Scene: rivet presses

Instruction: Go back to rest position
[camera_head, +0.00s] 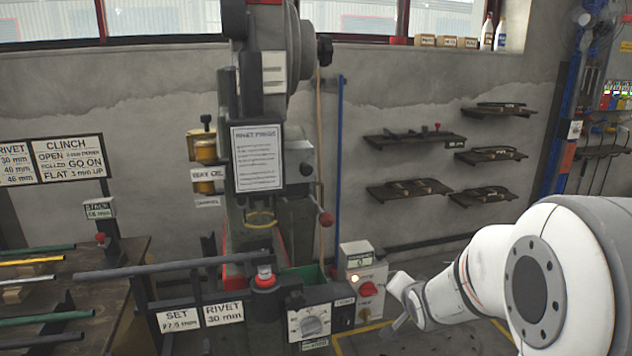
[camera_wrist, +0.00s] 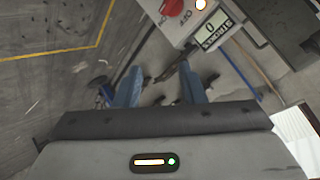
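My gripper (camera_head: 401,312) hangs to the right of the rivet press (camera_head: 263,150), beside the grey control box (camera_head: 362,275) with a red rotary switch (camera_head: 368,289). It appears apart from the box. In the wrist view my gripper (camera_wrist: 160,85) has two blue fingers spread apart, with nothing visible between them. The red switch (camera_wrist: 172,9) shows at the top of the wrist view, with a lit lamp (camera_wrist: 201,5) and a counter reading 0 (camera_wrist: 210,29). My white arm reaches in from the right in the head view.
A dark horizontal bar (camera_head: 165,266) crosses the press front above SET and RIVET signs (camera_head: 223,313). A table with rods (camera_head: 35,262) stands at left. Wall shelves (camera_head: 415,138) hang behind my arm. Open floor with a yellow line (camera_wrist: 60,52) lies beside the press.

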